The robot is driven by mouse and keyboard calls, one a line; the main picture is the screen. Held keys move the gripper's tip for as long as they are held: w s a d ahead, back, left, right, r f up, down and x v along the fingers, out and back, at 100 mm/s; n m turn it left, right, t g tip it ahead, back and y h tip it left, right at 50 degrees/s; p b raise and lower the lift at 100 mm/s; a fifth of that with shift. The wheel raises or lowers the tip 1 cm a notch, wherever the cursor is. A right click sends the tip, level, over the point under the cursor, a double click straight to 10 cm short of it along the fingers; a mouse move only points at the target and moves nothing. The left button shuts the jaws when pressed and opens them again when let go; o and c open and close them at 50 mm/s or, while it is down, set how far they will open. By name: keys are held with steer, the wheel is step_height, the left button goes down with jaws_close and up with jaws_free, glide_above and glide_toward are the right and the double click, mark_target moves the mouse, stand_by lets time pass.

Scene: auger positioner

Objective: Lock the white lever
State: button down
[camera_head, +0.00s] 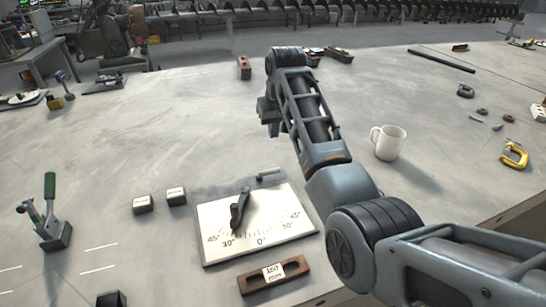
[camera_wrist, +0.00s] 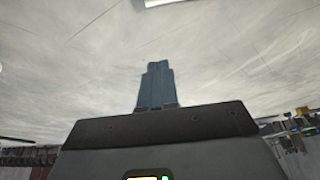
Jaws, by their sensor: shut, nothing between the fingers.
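No lever that is clearly white shows. A white angle plate (camera_head: 212,238) with degree marks lies on the table, and a dark lever (camera_head: 240,208) stands on it. A toggle clamp with an upright green handle (camera_head: 50,187) stands at the left. My gripper (camera_head: 274,131) is above the table, beyond the plate and apart from it, partly hidden by my arm. In the wrist view its blue fingers (camera_wrist: 157,85) are shut together with nothing between them. A white edge (camera_wrist: 160,3) shows at the top of that view; I cannot tell what it is.
A white mug (camera_head: 388,143) stands right of my arm. A yellow clamp (camera_head: 514,157) lies at the far right. The table's left middle is mostly clear.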

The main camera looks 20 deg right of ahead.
mark_target(269, 174)
steer(key=shift+f, duration=0.1)
steer(key=x, duration=1)
steer(key=shift+s+f+p, duration=0.15)
steer(key=shift+s+p, duration=0.25)
steer(key=shift+s, duration=0.6)
steer(key=shift+s+f+p, duration=0.1)
steer(key=shift+s+p, duration=0.3)
steer(key=shift+s, duration=0.6)
